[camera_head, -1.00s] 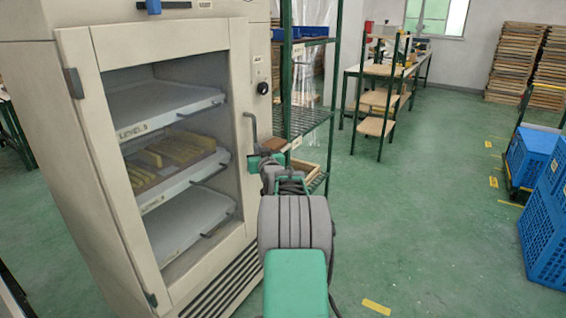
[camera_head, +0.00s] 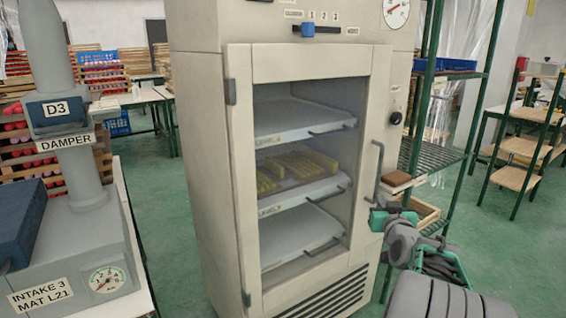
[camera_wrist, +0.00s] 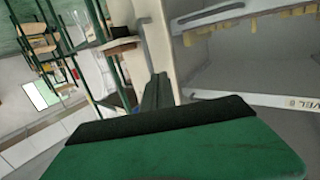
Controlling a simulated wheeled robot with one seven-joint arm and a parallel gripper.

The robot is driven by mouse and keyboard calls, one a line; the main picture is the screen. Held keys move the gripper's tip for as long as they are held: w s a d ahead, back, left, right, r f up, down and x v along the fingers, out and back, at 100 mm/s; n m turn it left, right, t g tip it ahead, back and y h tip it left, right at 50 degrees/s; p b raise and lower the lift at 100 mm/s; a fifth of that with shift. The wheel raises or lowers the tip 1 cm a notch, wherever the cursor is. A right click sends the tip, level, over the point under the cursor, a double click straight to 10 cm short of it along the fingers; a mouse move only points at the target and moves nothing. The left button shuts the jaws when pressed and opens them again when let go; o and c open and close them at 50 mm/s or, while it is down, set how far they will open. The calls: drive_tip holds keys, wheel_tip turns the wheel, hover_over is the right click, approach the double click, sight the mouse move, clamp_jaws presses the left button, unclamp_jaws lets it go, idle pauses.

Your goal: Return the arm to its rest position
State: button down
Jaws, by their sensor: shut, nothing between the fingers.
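My gripper (camera_head: 378,216) is at the right of the head view, shut and empty. It is close to the handle side of a beige cabinet (camera_head: 205,150), below the vertical door handle (camera_head: 377,172). I cannot tell whether it touches the cabinet. My grey and green arm reaches up to it from the lower right. In the wrist view the dark fingers (camera_wrist: 158,92) point along the cabinet's edge. The cabinet's glazed door looks closed. Behind it several shelves show, and the middle one holds yellow pieces (camera_head: 297,165).
A green rack (camera_head: 432,62) stands just right of the cabinet, with a wooden box (camera_head: 424,212) low on it. A grey damper unit (camera_head: 75,245) stands on a table at the left. Green floor (camera_head: 165,215) is clear between table and cabinet.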

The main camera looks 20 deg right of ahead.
drive_tip(key=w+a+r+n+g+y+p, duration=0.1)
drive_tip(key=a+r+n+g+y+p, duration=0.2)
drive_tip(key=a, duration=0.8)
drive_tip(key=a+n+g+y+p, duration=0.1)
drive_tip(key=a+y+p, duration=0.3)
drive_tip(key=a, duration=0.8)
drive_tip(key=s+a+n+g+p, duration=0.1)
drive_tip(key=s+a+g+p, duration=0.6)
drive_tip(key=s+a, duration=1)
drive_tip(key=s+p, duration=0.2)
drive_tip(key=s, duration=0.1)
drive_tip(key=shift+a+n+g+y, duration=0.15)
drive_tip(key=shift+n+g+y, duration=0.15)
drive_tip(key=shift+g, duration=0.1)
